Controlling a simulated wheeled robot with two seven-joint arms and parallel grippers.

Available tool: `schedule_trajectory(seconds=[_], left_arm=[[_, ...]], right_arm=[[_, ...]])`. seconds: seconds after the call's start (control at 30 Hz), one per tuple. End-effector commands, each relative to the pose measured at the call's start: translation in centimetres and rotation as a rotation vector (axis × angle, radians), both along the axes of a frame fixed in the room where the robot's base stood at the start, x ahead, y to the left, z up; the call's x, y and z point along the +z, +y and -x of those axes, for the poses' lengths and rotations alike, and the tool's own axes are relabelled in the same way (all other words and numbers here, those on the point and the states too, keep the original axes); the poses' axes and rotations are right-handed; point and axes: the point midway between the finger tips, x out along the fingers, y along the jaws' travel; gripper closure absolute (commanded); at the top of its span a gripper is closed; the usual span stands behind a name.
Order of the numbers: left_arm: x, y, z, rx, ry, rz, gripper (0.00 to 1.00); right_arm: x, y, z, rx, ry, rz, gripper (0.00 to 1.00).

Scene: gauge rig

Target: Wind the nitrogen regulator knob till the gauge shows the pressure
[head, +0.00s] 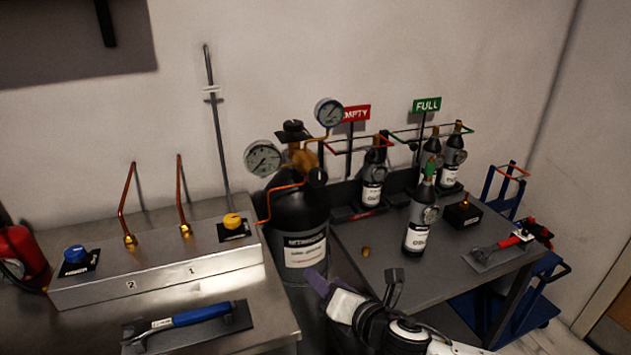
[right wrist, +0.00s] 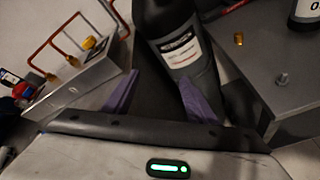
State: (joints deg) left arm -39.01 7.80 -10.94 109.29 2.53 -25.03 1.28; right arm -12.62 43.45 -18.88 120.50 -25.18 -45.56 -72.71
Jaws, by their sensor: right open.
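The tall black nitrogen cylinder (head: 302,215) stands between the two benches, with a white label. On top sits a brass regulator (head: 300,160) with a round dark knob (head: 318,177) at its front right. Two white dial gauges, a left one (head: 263,158) and an upper right one (head: 328,112), flank it; their readings are too small to tell. My right gripper (head: 317,282) is in front of the cylinder's lower body, below the regulator. In the right wrist view its purple fingers (right wrist: 160,98) are apart and empty, with the cylinder (right wrist: 180,45) beyond them. My left gripper is not visible.
A steel manifold box (head: 160,270) with copper tubes and blue and yellow knobs sits on the left bench, behind a blue-handled tool (head: 195,315). The right bench holds several small bottles, a loose brass fitting (head: 366,252) and a red-handled wrench (head: 505,243). A blue cart (head: 550,290) stands right.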

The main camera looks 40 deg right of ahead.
Motion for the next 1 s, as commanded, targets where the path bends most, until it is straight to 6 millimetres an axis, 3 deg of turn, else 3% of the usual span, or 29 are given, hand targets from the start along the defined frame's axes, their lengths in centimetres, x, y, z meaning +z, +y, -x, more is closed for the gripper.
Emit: schedule_trajectory(seconds=[0.03,0.1,0.2,0.3,0.47,0.8,1.0], left_arm=[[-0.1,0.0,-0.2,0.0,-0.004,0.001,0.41],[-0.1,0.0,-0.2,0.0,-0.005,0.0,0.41],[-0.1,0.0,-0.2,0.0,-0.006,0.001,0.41],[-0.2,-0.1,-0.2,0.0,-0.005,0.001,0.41],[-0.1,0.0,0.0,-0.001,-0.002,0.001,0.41],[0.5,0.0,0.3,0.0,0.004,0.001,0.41],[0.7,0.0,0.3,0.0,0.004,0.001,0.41]], right_arm=[[3.6,-1.4,-1.5,0.046,-0.052,0.218,0.48],[7.6,-2.8,-2.7,0.08,-0.099,0.479,0.48],[12.0,-4.1,-3.6,0.093,-0.142,0.755,0.48],[14.7,-4.7,-3.9,0.09,-0.161,0.917,0.48],[15.9,-5.2,-4.9,0.086,-0.168,0.994,0.48],[15.9,-6.6,-10.8,0.084,-0.166,0.987,0.48],[15.7,-7.2,-13.2,0.087,-0.166,0.986,0.48]])
